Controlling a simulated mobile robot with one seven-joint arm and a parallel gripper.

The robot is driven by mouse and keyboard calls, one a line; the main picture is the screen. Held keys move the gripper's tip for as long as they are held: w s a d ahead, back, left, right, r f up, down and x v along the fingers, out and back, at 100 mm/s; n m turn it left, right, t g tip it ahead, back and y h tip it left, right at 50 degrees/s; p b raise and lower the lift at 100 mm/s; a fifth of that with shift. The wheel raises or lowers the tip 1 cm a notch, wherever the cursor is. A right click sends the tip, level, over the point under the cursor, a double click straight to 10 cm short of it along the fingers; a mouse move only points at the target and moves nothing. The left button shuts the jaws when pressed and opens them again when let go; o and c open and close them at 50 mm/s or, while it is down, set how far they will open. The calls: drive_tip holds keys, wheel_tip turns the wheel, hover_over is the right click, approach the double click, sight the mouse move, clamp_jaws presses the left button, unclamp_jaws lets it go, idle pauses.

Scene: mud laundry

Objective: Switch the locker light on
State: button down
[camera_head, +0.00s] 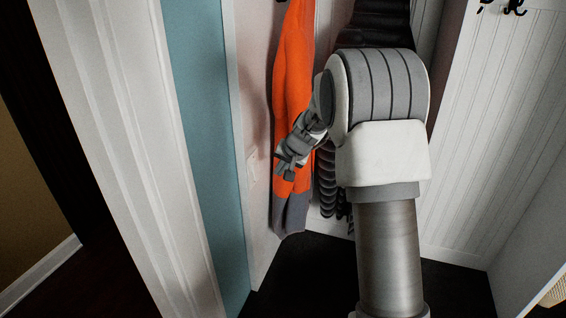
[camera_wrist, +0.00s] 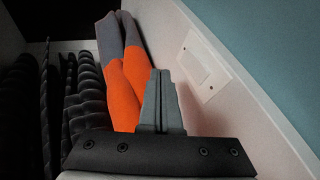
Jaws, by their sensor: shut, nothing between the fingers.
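The light switch (camera_wrist: 207,66) is a pale plate with a rocker on the pinkish locker side wall, up and to the right of my fingertips in the wrist view. In the head view the switch (camera_head: 252,166) shows faintly, edge-on, on the narrow wall left of my gripper. My gripper (camera_wrist: 161,76) is shut and empty, its two fingers side by side. It appears apart from the switch. In the head view my gripper (camera_head: 285,168) is in front of the orange garment, right of the switch. Which way the rocker is set cannot be told.
An orange and grey garment (camera_head: 291,90) hangs in the locker close behind my gripper. Dark puffy jackets (camera_wrist: 85,100) hang on the left in the wrist view. A blue wall strip (camera_head: 205,130) and white door trim (camera_head: 120,130) stand left of the locker opening.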

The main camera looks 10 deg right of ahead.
sight(256, 170)
drive_tip(key=w+a+f+p, duration=0.2)
drive_tip(key=w+a+f, duration=0.1)
drive_tip(key=w+a, duration=0.1)
drive_tip(key=shift+w+f, duration=0.2)
drive_tip(key=shift+f, duration=0.1)
drive_tip(key=shift+w+a+f+y+b, duration=0.1)
drive_tip(key=shift+w+a+y+b, duration=0.15)
drive_tip(key=shift+b, duration=0.9)
drive_tip(key=shift+s, duration=0.15)
